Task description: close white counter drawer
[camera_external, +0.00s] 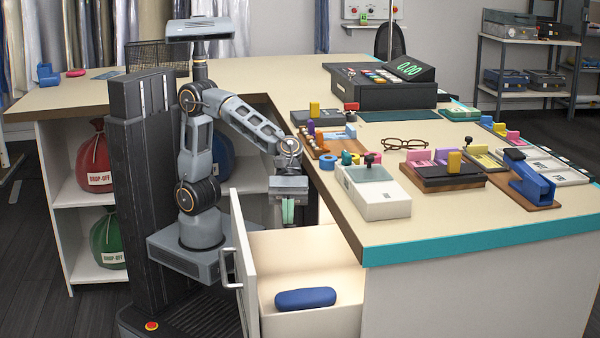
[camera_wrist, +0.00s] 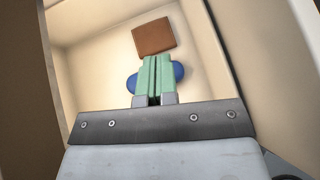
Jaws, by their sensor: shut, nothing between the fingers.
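The white counter drawer (camera_external: 327,252) is pulled out from the counter and stands open. Its front panel (camera_external: 243,262) has a bar handle (camera_external: 229,268) on the outside. A blue oblong case (camera_external: 305,298) lies in the drawer. My gripper (camera_external: 288,222) points down over the drawer, behind its front panel, with green fingers shut and empty. In the wrist view my gripper (camera_wrist: 153,60) partly covers the blue case (camera_wrist: 179,72). A brown square block (camera_wrist: 154,36) shows just beyond the fingertips; I cannot make it out in the external view. I cannot tell whether the fingers touch the drawer.
The counter top (camera_external: 440,228) overhangs beside my arm, with a white scale-like box (camera_external: 375,205) near its edge. A cash register (camera_external: 385,92), glasses (camera_external: 404,143) and a blue stapler (camera_external: 528,180) stand on it. Shelves with drop-off bags (camera_external: 97,165) are at the left.

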